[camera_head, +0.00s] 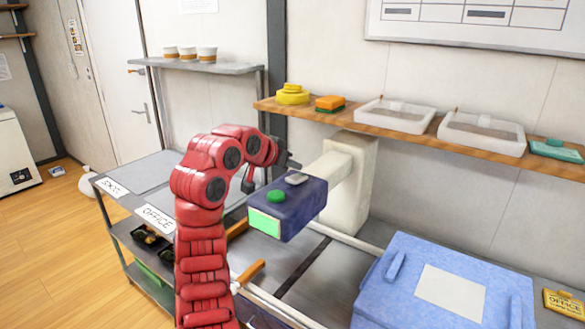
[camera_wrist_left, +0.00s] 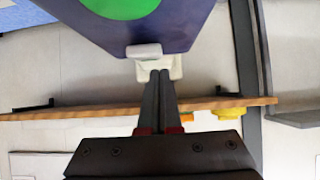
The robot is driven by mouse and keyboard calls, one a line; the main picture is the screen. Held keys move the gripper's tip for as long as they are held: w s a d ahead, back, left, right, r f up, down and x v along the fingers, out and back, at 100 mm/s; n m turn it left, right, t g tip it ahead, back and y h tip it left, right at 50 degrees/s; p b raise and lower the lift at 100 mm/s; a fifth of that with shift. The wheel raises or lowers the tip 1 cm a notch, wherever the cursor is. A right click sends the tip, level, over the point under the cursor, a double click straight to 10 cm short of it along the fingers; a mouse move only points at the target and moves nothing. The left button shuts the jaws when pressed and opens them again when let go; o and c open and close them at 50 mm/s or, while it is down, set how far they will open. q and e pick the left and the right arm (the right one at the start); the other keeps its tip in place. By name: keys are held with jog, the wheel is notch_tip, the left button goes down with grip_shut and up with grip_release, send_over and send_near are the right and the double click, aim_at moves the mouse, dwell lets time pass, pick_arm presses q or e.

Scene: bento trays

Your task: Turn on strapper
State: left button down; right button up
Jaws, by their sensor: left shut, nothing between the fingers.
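The strapper (camera_head: 313,198) is a dark purple-blue box on a white stand. It has a round green button (camera_head: 275,196) and a small light grey switch (camera_head: 296,178) on top, and a lit green panel (camera_head: 264,222) on its front. My left gripper (camera_head: 291,165) is just behind the box's top edge, near the switch. In the left wrist view, my shut, empty fingers (camera_wrist_left: 160,74) point at the grey switch (camera_wrist_left: 144,51), very close to it; I cannot tell whether they touch. The green button (camera_wrist_left: 122,5) is partly cut off there. My right gripper is not in view.
A wooden shelf (camera_head: 345,122) above holds yellow and orange items and white trays. A blue container (camera_head: 405,284) stands right of the strapper. A cart with an OFFICE label (camera_head: 156,217) is at left. Cups (camera_head: 188,54) stand on a grey shelf behind.

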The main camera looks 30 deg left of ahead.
aim_at(295, 175)
pick_arm(q)
jog(key=r, duration=0.3)
jog(key=shift+w+d+r, duration=0.1)
jog(key=shift+w+r, duration=0.15)
jog(key=shift+w, duration=0.05)
jog(key=shift+s+a+r+b, duration=0.3)
jog(key=shift+s+r+b, duration=0.15)
jog(key=shift+r+b, duration=0.1)
jog(key=s+r+p, duration=0.4)
jog(key=r+p, duration=0.1)
jog(key=r, duration=0.1)
jog(key=shift+s+r, duration=0.3)
jog(key=shift+r, duration=0.05)
